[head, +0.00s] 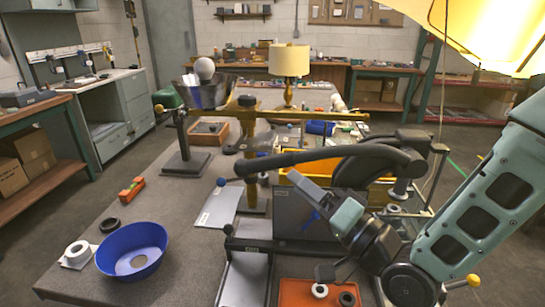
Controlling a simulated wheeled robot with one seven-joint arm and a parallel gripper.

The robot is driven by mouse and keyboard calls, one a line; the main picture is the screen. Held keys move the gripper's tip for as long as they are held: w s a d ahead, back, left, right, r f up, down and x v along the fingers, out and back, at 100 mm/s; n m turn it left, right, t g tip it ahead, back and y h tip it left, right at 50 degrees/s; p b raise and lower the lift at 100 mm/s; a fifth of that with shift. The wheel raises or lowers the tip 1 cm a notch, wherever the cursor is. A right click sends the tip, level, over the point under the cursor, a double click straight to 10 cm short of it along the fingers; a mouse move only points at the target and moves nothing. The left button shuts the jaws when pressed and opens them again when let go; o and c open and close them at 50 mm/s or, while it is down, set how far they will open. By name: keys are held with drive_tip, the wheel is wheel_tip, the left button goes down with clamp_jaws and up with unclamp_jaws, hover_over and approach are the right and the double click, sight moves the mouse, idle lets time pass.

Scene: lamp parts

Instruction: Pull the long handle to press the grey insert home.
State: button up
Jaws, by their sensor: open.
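A long black handle (280,159) runs from a rounded grip end at the left to a curved black body at the right, above the middle of the bench. My gripper (325,200) is just below and in front of it, with its fingers apart. I see nothing between the fingers; whether they touch the handle I cannot tell. My arm comes in from the right and covers part of the area under the handle. I cannot make out the grey insert with certainty; it may be hidden behind my gripper or the dark panel.
A blue bowl (133,252) and a white ring (78,252) are at the front left. A brass stand (251,190) with a long crossbar rises behind the handle. An orange tray (298,292) is at the front. The bench's left middle is mostly free.

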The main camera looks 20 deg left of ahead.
sight(272, 169)
drive_tip(key=p+x, duration=0.1)
drive_tip(key=x, duration=0.7)
drive_tip(key=shift+w+a+p, duration=0.1)
drive_tip(key=shift+a+p, duration=0.1)
drive_tip(key=shift+p, duration=0.2)
clamp_jaws()
